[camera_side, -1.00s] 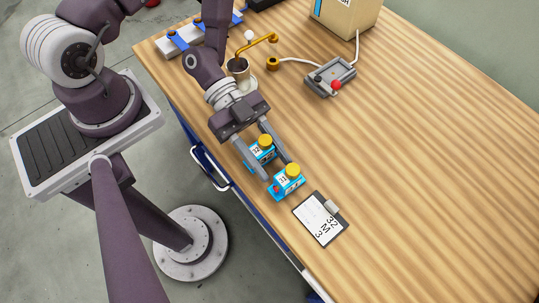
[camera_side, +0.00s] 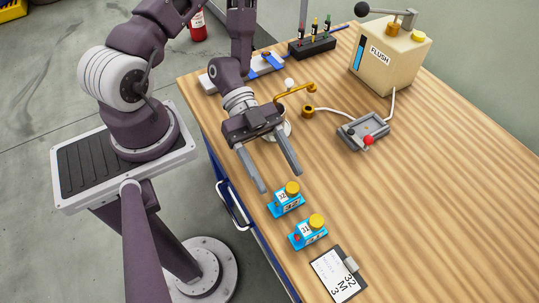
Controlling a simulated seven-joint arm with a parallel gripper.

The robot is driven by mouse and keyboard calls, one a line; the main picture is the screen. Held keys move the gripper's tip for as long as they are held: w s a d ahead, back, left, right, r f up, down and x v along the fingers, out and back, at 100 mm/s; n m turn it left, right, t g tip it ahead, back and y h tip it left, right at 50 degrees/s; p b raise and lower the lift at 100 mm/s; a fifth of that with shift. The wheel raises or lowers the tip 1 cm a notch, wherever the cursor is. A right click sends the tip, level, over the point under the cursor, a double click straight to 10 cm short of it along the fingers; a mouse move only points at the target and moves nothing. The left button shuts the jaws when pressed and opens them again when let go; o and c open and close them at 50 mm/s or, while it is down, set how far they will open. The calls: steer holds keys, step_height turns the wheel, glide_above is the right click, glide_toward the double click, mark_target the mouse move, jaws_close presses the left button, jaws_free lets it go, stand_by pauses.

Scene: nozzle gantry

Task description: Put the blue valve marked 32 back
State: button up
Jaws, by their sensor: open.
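Two blue valves with yellow caps stand on the wooden bench near its front edge. The farther valve (camera_side: 286,201) carries a white label that seems to read 32. The nearer valve (camera_side: 308,233) carries one that seems to read 31. Both labels are small, so I am not certain of them. My gripper (camera_side: 280,181) is open and empty, its two long grey fingers spread. The fingertips lie just behind the farther valve in the picture, apart from the nearer one. A white round fitting (camera_side: 284,131) is partly hidden behind my gripper.
A clipboard (camera_side: 328,278) marked 32 M 3 lies beside the valves. A brass bent arm (camera_side: 295,91) stands behind my gripper. A grey control box (camera_side: 362,131) with a red button is cabled to the cream FLUSH box (camera_side: 390,55). The bench's right side is clear.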

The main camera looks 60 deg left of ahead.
steer(key=v, duration=0.4)
steer(key=shift+a, duration=0.1)
steer(key=w+d, duration=0.1)
steer(key=w+d+r+t+y, duration=0.1)
steer(key=w, duration=0.1)
steer(key=w+d+r+m+y, duration=0.1)
steer(key=w, duration=0.1)
steer(key=shift+d, duration=0.15)
steer(key=w+a+r+n+t+y, duration=0.1)
steer(key=w+a+r+n+y, duration=0.1)
steer(key=a+r+y, duration=0.1)
steer(key=w+a+r+n+t+y, duration=0.2)
steer(key=a+r+n+y, duration=0.1)
steer(key=a+r+y, duration=0.1)
steer(key=w+a+r+n+t+y, duration=0.1)
steer(key=a+r+n+t+y, duration=0.1)
steer(key=a+y, duration=0.3)
steer(key=shift+w+a+r+n, duration=0.35)
steer(key=shift+w+r+n, duration=0.05)
steer(key=shift+r+n, duration=0.25)
steer(key=s+d+r+n, duration=0.1)
steer(key=s+r+n, duration=0.4)
steer(key=s, duration=0.2)
steer(key=s+d+r+n, duration=0.1)
steer(key=s+r+n, duration=0.3)
steer(key=s, duration=0.4)
steer(key=shift+d+r+n, duration=0.15)
steer(key=shift+r+n, duration=0.2)
steer(key=shift+n, duration=0.4)
